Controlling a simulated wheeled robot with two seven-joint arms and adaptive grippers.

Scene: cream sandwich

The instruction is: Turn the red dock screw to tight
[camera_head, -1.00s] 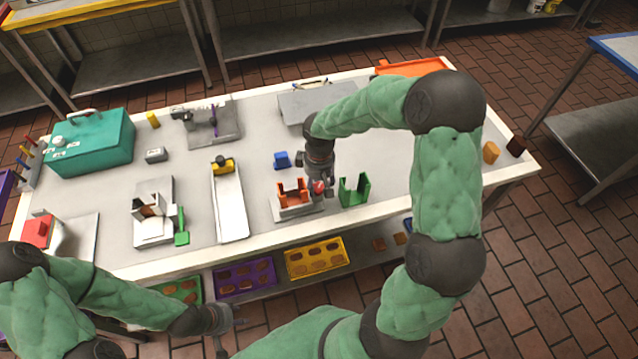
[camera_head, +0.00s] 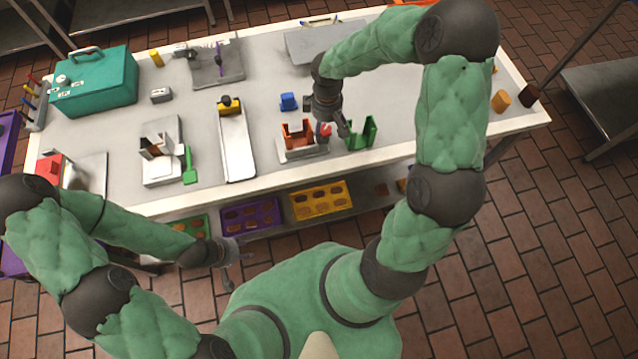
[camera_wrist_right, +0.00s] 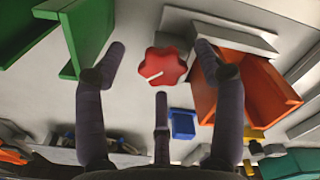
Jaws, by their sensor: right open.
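The red dock screw (camera_wrist_right: 165,66) is a lobed red knob with a white line on its face, seen in the right wrist view. In the head view the red screw (camera_head: 324,129) sits at the right end of the grey dock base (camera_head: 300,154), partly hidden by my right gripper. My right gripper (camera_head: 333,124) is open over it. In the wrist view its fingers stand apart on either side of the knob, with a third finger below; I cannot tell whether any finger touches it. My left gripper (camera_head: 240,262) is open and empty in front of the table.
An orange holder (camera_wrist_right: 240,85) stands close on one side of the screw and a green holder (camera_wrist_right: 92,30) on the other. A blue block (camera_head: 289,101) lies behind the dock. A long white tray (camera_head: 236,150) stands to its left. Coloured trays sit on the shelf below.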

